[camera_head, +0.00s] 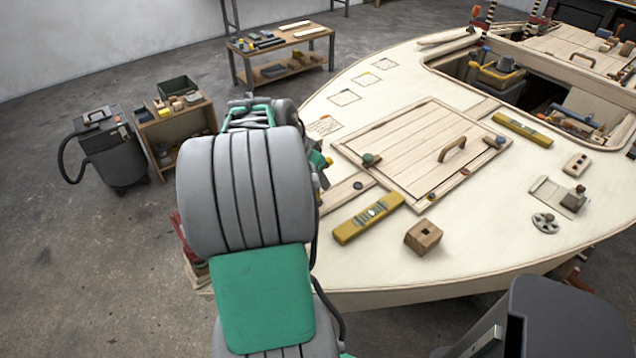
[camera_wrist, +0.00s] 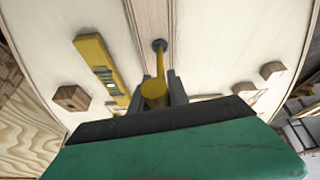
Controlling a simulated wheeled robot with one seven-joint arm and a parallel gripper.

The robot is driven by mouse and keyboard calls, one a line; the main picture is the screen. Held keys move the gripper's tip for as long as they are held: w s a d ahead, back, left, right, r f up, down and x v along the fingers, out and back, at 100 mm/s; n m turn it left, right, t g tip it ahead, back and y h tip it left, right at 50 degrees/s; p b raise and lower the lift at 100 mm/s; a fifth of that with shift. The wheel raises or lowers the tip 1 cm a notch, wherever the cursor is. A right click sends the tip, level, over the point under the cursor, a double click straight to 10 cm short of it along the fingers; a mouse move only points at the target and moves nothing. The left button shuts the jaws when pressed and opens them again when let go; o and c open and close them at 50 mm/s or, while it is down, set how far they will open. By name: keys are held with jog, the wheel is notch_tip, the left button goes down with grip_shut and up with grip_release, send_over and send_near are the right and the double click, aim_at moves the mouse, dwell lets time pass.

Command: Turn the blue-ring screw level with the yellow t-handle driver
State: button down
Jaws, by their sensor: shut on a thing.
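The yellow t-handle driver (camera_wrist: 154,91) is between the fingers of my gripper (camera_wrist: 157,97) in the wrist view. The gripper is shut on its handle. The driver's shaft runs up the picture to the blue-ring screw (camera_wrist: 159,44), set in a pale wooden strip. The shaft's tip appears to meet the ring, but I cannot tell whether it is seated in the screw. The screw's height against the wood cannot be told either. In the head view my arm hides most of the gripper and the driver.
A yellow spirit level (camera_head: 368,218) and a wooden block (camera_head: 423,236) lie on the deck near the strip. A hatch panel (camera_head: 415,145) with a handle (camera_head: 459,149) is beyond. Another yellow level (camera_head: 522,129) lies by the open cockpit.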

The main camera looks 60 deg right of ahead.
jog(key=shift+s+n+t, duration=0.1)
jog(key=shift+n+t, duration=0.2)
jog(key=shift+n, duration=0.2)
